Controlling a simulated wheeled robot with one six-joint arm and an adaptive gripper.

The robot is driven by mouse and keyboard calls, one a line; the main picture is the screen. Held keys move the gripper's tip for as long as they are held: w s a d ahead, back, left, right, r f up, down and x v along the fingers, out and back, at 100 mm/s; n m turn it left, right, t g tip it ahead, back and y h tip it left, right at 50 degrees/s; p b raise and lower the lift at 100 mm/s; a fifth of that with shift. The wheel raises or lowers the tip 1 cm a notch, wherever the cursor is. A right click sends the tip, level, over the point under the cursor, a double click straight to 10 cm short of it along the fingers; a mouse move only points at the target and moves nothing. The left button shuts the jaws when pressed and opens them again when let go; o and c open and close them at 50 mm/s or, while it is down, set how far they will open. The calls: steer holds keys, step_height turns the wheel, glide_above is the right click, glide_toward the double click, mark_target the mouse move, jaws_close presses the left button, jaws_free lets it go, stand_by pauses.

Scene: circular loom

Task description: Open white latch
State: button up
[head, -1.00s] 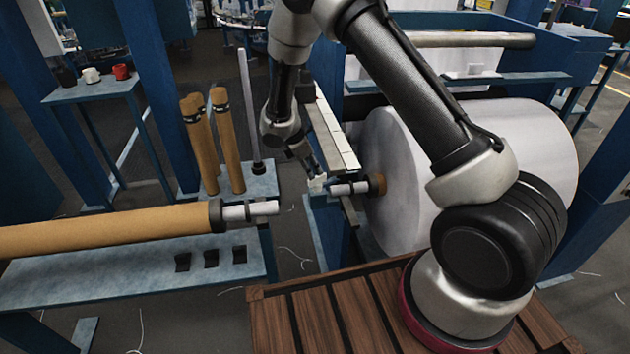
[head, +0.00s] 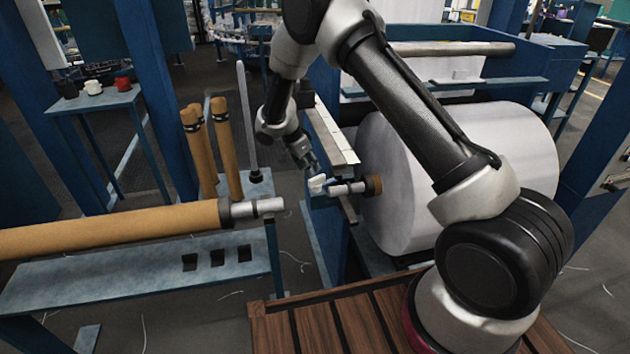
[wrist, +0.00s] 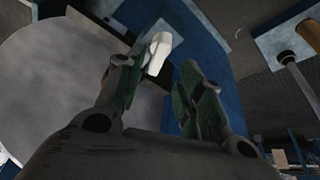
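The white latch (head: 317,184) is a small white piece on the blue frame, beside the metal shaft end (head: 348,188) of the large white roll. My gripper (head: 313,170) is just above the latch in the head view, pointing down toward it. In the wrist view, the latch (wrist: 158,52) shows just beyond the tip of the left finger. The two green-padded fingers of my gripper (wrist: 163,68) are apart, with nothing held between them. Whether a finger touches the latch cannot be told.
The large white roll (head: 455,170) stands right of the latch, behind my arm. A long brown roll (head: 110,228) lies on the left above a blue table (head: 130,285). Brown tubes (head: 225,150) and a thin grey post (head: 246,115) stand behind. A floor gap separates table and loom.

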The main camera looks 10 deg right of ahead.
mark_target(314, 178)
steer(key=shift+m, duration=0.3)
steer(key=x, duration=0.7)
steer(key=shift+d+f, duration=0.15)
steer(key=shift+f, duration=0.2)
jaws_close()
